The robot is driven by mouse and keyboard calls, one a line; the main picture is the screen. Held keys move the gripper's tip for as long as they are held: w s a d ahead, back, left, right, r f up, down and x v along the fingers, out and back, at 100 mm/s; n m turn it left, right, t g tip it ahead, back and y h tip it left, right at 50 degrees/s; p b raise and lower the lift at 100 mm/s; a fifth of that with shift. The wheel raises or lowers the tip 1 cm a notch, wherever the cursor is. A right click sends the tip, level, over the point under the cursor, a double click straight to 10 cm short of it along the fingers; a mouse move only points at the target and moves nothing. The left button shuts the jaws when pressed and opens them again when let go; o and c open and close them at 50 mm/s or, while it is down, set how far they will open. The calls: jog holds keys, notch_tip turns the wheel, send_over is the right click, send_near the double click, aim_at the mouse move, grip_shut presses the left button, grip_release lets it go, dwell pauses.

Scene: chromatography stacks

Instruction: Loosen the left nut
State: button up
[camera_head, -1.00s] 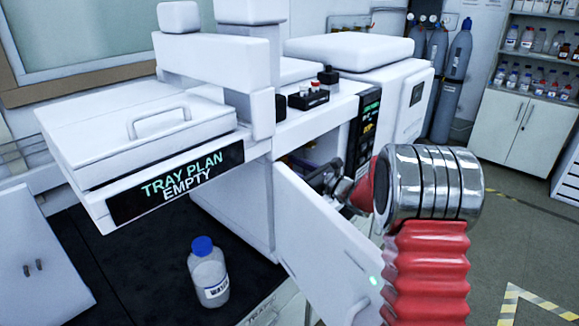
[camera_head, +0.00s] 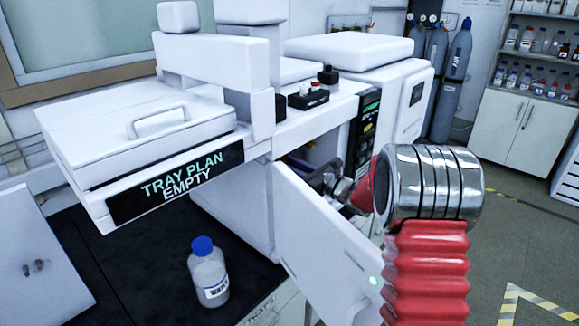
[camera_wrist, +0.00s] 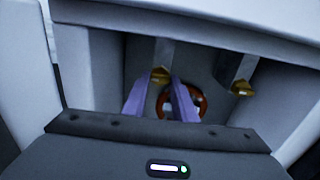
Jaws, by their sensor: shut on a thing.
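The left nut (camera_wrist: 160,75) is brass-coloured and sits at the lower end of a grey fitting inside the open compartment. My gripper (camera_wrist: 158,84) has two purple fingers, one on each side of this nut, and is shut on it. A similar right nut (camera_wrist: 241,88) sits on its own fitting, clear of the fingers. In the head view my gripper is inside the compartment opening, mostly hidden by the open door and my wrist; both nuts are hidden there.
A copper-coloured ring (camera_wrist: 196,98) lies behind the right finger. A blue-capped bottle (camera_head: 208,275) stands on the dark bench at left. The compartment walls closely flank the fittings.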

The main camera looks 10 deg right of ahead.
jog(key=shift+a+f+n, duration=0.1)
jog(key=shift+n, duration=4.4)
jog(key=shift+f+n, duration=0.1)
jog(key=shift+n, duration=4.4)
jog(key=shift+s, duration=0.1)
jog(key=o, duration=0.7)
jog(key=shift+c, duration=0.2)
jog(key=o, duration=0.4)
jog(key=shift+r, duration=0.1)
